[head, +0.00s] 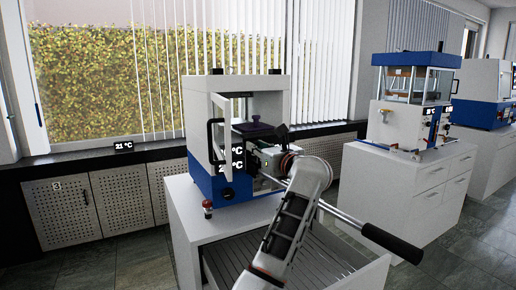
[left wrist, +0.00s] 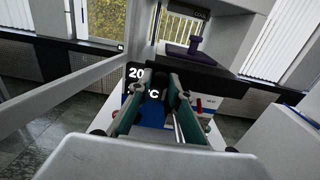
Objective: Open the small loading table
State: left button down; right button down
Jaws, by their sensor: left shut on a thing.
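The near press (head: 238,150) is a white and blue machine on a white cabinet, and its front door (head: 222,150) stands open. Inside, a purple piece with a knob (head: 253,130) rests on a dark plate. The left wrist view shows this purple piece (left wrist: 190,55) on the dark loading table (left wrist: 187,67), ahead and slightly right. My left gripper (head: 272,160) is at the press front, below that plate. In the left wrist view its fingers (left wrist: 158,94) are shut on a small dark handle (left wrist: 157,86), mostly hidden between them. My right gripper is out of view.
A long metal lever with a black grip (head: 392,242) sticks out to the front right. An open drawer (head: 345,280) lies below my arm. The open door stands left of the gripper. Other presses (head: 408,100) stand to the right, past a floor gap.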

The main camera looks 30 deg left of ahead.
pick_arm(q)
jog(key=shift+d+f, duration=0.15)
jog(key=shift+f, duration=0.15)
jog(key=c, duration=1.9)
grip_release()
jog(key=shift+d+r, duration=0.1)
jog(key=shift+s+r, duration=0.1)
jog(key=v, duration=0.7)
jog(key=shift+s+d, duration=0.15)
